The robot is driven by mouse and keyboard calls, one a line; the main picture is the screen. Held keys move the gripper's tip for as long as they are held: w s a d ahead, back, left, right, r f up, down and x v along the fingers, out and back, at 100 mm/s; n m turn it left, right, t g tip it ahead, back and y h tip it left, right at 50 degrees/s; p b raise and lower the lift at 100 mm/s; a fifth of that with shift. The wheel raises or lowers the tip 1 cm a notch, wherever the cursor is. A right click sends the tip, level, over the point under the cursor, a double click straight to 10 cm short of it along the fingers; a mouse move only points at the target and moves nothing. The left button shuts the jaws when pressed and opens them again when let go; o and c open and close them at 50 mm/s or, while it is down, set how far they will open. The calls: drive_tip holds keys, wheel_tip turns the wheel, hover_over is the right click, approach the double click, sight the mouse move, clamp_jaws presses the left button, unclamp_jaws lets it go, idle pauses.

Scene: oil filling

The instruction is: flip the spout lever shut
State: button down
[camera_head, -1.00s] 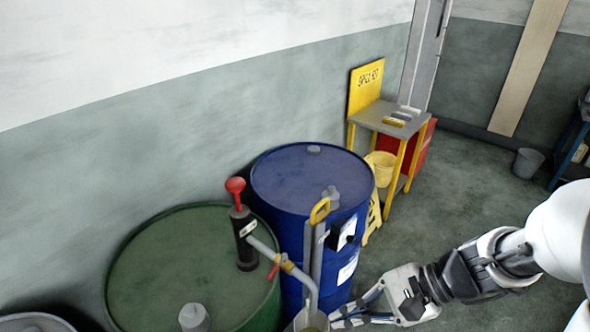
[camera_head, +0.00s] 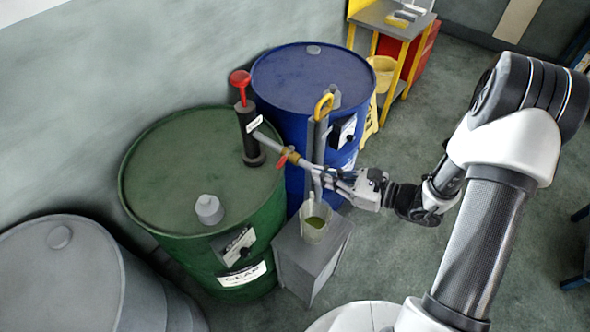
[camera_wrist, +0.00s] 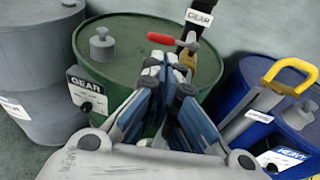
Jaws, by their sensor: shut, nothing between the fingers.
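The red spout lever (camera_head: 282,160) sits at the brass valve on the pump's spout pipe, sticking out on the lower left side of the pipe in the head view. In the wrist view the lever (camera_wrist: 176,39) lies crosswise just beyond my fingertips, with the brass valve (camera_wrist: 188,59) beside it. My gripper (camera_head: 312,169) is shut and empty, reaching in from the right close to the spout. In the wrist view my gripper (camera_wrist: 163,62) points at the lever; whether they touch I cannot tell. The fingers hide part of the spout.
The black pump (camera_head: 248,135) with a red knob stands on the green drum (camera_head: 165,180). A jug (camera_head: 314,227) with greenish oil stands on a grey stand (camera_head: 300,262) under the spout. A blue drum (camera_head: 305,85) with a yellow-handled pump stands behind; a grey drum (camera_head: 65,275) is at left.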

sight(284, 158)
drive_tip(key=b+x, duration=0.1)
drive_tip(key=x, duration=0.7)
drive_tip(key=shift+a+b, duration=0.4)
drive_tip(key=shift+a, duration=0.45)
